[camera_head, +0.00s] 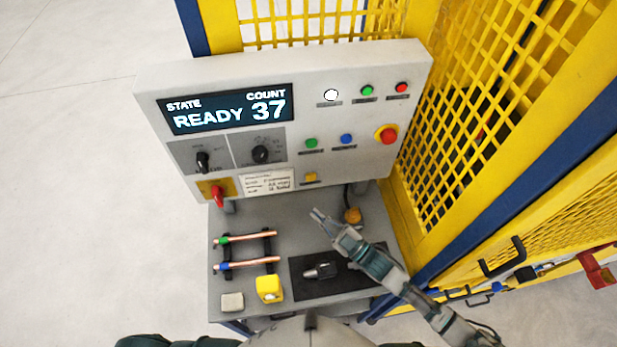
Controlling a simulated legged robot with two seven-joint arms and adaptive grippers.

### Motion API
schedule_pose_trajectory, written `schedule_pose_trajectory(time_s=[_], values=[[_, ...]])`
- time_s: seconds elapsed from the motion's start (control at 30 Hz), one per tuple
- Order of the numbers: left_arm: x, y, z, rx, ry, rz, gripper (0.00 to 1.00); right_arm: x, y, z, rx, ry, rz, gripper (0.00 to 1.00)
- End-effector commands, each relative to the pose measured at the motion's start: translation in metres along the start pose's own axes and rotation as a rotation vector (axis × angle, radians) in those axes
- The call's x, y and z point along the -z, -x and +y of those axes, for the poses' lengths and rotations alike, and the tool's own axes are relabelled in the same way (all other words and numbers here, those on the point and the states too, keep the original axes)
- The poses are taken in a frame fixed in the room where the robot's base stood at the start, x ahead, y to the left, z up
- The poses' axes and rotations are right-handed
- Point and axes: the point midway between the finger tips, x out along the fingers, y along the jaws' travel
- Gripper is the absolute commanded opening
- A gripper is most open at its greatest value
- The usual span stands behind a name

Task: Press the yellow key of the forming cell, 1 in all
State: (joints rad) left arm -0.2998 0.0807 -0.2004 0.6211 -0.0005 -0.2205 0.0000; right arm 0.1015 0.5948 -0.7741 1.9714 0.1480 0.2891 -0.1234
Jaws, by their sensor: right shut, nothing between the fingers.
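The grey control panel (300,70) of the forming cell stands upright at the back of a small grey table. Its display (228,109) reads STATE READY, COUNT 37. A small yellow key (311,177) sits low on the panel, right of a white label card. My right gripper (317,214) comes in from the lower right. It is shut and empty, in front of and below the yellow key in the picture, with a visible gap between them. My left gripper is not in view.
Above the key are green (311,143) and blue (346,139) buttons and a red emergency stop (387,135). Two copper tubes (247,237) lie on a black rack. A yellow block (269,289) and black mat (338,285) are nearer. Yellow mesh fencing (470,120) bounds the right.

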Motion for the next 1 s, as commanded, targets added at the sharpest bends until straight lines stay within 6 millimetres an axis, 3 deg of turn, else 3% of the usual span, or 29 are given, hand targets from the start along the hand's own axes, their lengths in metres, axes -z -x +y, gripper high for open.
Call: schedule_pose_trajectory(time_s=[0.6, 1.0], values=[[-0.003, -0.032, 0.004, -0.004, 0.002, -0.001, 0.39, -0.039, -0.052, 0.036, 0.000, 0.002, -0.001, 0.00], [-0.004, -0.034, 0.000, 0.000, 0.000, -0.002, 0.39, -0.043, -0.059, 0.043, 0.000, 0.000, -0.001, 0.00]])
